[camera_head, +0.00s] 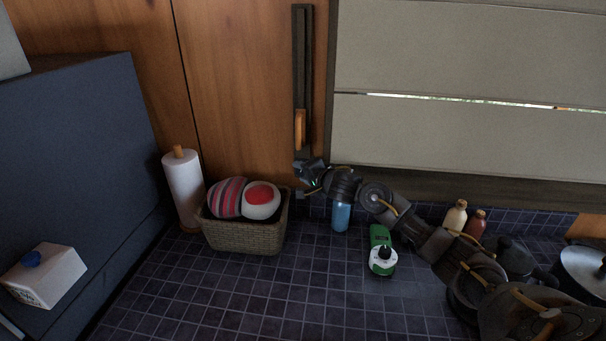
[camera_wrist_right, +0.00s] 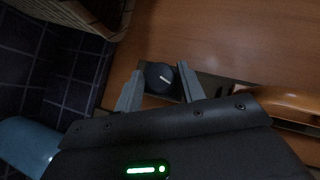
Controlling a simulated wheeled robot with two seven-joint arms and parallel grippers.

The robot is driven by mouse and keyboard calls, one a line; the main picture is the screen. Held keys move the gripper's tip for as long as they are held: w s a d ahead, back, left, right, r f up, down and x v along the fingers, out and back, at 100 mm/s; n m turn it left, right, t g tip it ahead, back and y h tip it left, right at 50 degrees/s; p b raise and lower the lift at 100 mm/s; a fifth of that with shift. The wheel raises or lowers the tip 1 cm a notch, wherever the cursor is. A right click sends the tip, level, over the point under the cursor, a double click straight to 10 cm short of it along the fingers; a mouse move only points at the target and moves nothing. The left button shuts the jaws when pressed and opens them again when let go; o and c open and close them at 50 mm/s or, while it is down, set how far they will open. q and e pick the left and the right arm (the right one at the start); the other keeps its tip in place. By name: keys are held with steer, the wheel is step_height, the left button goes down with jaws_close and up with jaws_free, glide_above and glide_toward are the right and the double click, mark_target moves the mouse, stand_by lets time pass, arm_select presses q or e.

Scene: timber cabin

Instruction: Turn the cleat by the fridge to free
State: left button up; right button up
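A black round knob (camera_wrist_right: 160,77) with a white line, apparently the cleat, sits on the wooden wall in the right wrist view. The white line lies tilted. My right gripper (camera_wrist_right: 158,84) is open, with one finger on each side of the knob; whether either finger touches it is hard to tell. In the head view my right gripper (camera_head: 306,172) is at the wall, below a dark vertical strip (camera_head: 303,60) with an orange handle (camera_head: 299,130), and hides the knob. The large dark blue body at the left may be the fridge (camera_head: 75,150). My left gripper is not in view.
A blue bottle (camera_head: 341,217) and a green-and-white item (camera_head: 382,255) stand under my right arm. The tiled counter's front (camera_head: 230,300) is clear.

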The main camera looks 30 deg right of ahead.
steer(key=c, duration=0.6)
steer(key=shift+f, duration=0.1)
steer(key=shift+f+m+t+y, duration=0.15)
steer(key=shift+m+t+y, duration=0.15)
steer(key=shift+m+y, duration=0.15)
steer(key=shift+f+m+t, duration=0.1)
steer(key=shift+m+t, duration=0.65)
steer(key=shift+t, duration=0.05)
steer(key=shift+m+t+b, duration=0.45)
steer(key=shift+m+t, duration=0.65)
steer(key=o, duration=1)
steer(key=shift+c, duration=0.2)
